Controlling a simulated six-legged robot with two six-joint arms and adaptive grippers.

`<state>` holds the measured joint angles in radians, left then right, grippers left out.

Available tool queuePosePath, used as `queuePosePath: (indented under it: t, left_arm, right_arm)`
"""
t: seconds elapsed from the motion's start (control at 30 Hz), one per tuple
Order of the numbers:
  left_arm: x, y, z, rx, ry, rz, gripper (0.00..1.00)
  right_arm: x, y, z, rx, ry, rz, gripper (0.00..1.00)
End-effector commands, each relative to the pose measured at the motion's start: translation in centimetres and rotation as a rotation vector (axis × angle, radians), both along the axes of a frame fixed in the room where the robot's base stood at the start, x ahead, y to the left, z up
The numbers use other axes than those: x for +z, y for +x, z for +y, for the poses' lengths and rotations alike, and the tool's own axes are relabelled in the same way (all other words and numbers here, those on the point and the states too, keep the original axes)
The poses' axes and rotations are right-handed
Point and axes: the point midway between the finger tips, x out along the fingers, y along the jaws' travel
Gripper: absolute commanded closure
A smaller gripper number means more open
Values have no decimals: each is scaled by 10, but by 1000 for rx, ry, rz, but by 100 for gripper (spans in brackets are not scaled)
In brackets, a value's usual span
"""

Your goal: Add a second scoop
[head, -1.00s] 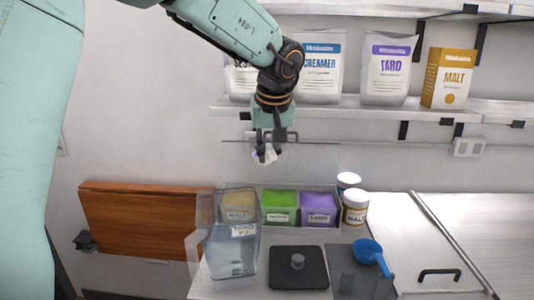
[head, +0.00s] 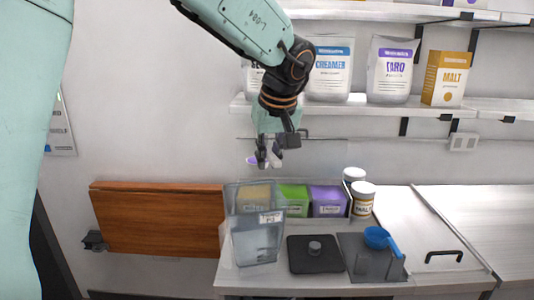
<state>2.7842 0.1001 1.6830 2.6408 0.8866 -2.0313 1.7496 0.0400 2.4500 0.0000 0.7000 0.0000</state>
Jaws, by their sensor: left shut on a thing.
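My left gripper (head: 269,160) hangs above the bins, shut on a small scoop (head: 254,160) with purple on it; the fingers hide most of it. Below stands a clear container (head: 257,242) with a taro label. Behind it are a tan malt bin, a green bin (head: 293,198) and a purple taro bin (head: 327,201). The gripper is well above them, touching none. A blue scoop (head: 377,237) rests on a grey stand at the right. My right gripper is not in view.
A black scale-like pad (head: 315,255) lies on the counter. Two jars (head: 362,198) stand right of the bins. A shelf (head: 380,106) with bags and a malt box is behind my left arm. The counter at the right is clear, with a black handle (head: 444,256).

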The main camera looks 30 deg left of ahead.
Motion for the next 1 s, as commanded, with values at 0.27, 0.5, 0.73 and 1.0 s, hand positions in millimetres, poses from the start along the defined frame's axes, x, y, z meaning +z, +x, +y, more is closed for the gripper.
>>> queuePosePath:
  t: [0.27,0.5,0.73,1.0]
  left_arm:
    - [-5,1,-1,4,-1,-1,100]
    - [-15,12,11,4,-1,0,100]
    - [-24,21,24,4,-1,0,100]
    - [-31,26,33,4,-1,-1,100]
  right_arm:
    - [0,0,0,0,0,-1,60]
    - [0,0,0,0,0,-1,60]
    - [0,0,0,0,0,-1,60]
    - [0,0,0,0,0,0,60]
